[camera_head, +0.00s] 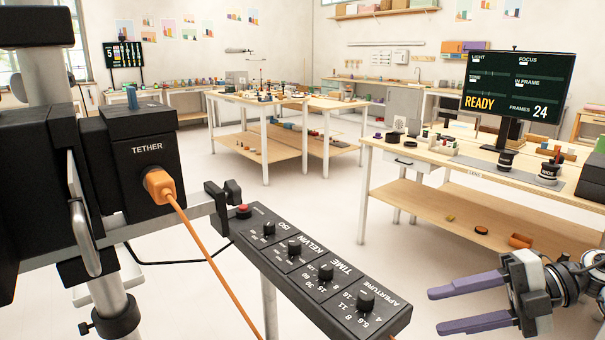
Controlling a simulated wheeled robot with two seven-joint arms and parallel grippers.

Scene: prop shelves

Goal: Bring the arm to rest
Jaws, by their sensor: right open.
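My right gripper (472,306) is at the lower right, its two purple fingers spread apart with nothing between them. It points left toward the near end of a black control panel (322,275) and is apart from it. The panel carries several knobs labelled ISO, KELVIN, TIME and APERTURE, and a red button (243,211). My left gripper does not show.
A black TETHER box (141,160) with an orange plug and cable (160,186) is on a stand at left. A table (400,165) with a monitor (518,85) reading READY stands behind my right gripper. Another table (262,100) stands farther back. Open floor lies between.

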